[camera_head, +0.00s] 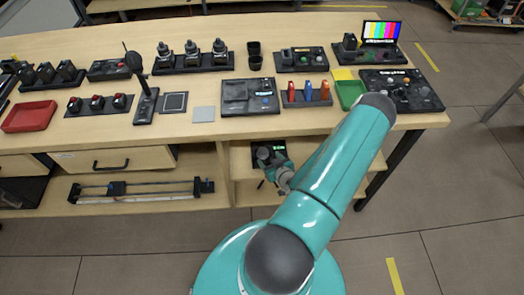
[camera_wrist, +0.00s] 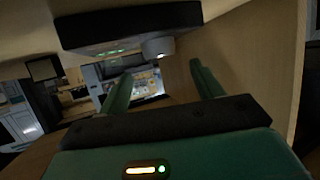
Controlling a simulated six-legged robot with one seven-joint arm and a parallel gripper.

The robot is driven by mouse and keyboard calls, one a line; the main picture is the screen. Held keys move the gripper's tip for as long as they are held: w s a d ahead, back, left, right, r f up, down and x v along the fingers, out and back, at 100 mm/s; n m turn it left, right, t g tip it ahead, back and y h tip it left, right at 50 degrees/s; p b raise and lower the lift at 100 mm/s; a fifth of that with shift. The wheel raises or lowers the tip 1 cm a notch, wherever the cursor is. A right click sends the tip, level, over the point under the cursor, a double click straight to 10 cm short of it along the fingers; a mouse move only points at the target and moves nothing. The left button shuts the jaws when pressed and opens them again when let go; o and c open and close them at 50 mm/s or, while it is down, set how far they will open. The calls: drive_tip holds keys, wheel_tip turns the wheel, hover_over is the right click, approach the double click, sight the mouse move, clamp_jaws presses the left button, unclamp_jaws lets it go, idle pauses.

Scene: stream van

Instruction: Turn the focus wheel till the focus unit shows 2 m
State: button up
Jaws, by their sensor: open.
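In the wrist view a dark box-shaped unit (camera_wrist: 110,27) with small green lit marks hangs across the top, probably the focus unit; its reading is too small to make out. A pale grey round knob (camera_wrist: 160,47), probably the focus wheel, sticks out at its right part. My gripper (camera_wrist: 160,70) is open, with its two green fingers apart below the knob and nothing seen between them. In the head view my gripper (camera_head: 268,160) is in the open shelf bay under the table top, near a dark unit with a green glow (camera_head: 281,144). My arm hides part of this bay.
The table top (camera_head: 215,130) above carries several control units, a red tray (camera_head: 30,116), a green tray (camera_head: 349,93) and a colour-bar screen (camera_head: 381,32). In the wrist view a wooden panel (camera_wrist: 250,65) stands close on the right. A slider rail (camera_head: 140,189) lies on the lower shelf.

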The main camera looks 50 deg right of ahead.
sight(263, 151)
drive_tip(key=x, duration=0.7)
drive_tip(key=shift+w+d+f, duration=0.1)
drive_tip(key=shift+w+d, duration=0.1)
drive_tip(key=shift+w, duration=0.05)
drive_tip(key=c, duration=1)
